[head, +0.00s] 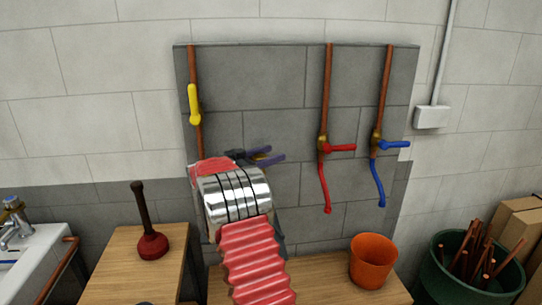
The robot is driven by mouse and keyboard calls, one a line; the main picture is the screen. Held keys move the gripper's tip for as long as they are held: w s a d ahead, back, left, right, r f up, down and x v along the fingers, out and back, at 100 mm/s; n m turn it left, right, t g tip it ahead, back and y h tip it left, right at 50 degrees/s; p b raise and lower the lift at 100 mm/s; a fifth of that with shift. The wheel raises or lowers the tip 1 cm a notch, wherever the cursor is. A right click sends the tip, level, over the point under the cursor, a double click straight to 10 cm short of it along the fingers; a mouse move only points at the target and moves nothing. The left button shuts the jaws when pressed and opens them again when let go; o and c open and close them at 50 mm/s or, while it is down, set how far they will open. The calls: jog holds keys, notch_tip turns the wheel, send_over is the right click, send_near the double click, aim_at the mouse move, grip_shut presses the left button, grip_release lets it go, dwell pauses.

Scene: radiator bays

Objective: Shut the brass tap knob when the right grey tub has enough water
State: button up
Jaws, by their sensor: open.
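At the left edge, a sink tap (14,230) has a small brass-coloured part (11,203) on top; I cannot tell whether this is the task's knob. No grey tub is clearly in view, and no water level shows. My gripper (276,155) is open, with dark purple fingers in front of the grey block panel, left of the red lever. Nothing shows between the fingers. My red and silver arm hides part of the panel and the left copper pipe.
The grey panel (265,80) carries copper pipes with yellow (194,104), red (339,148) and blue (394,144) levers. An orange bucket (372,262) and a plunger (151,243) stand on wooden tops. A green bin (465,272) holds copper pipes. A white sink (45,258) is left.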

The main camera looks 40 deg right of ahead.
jog(key=w+a, duration=0.2)
jog(key=a, duration=1.1)
jog(key=shift+a, duration=0.3)
jog(key=shift+f, duration=0.1)
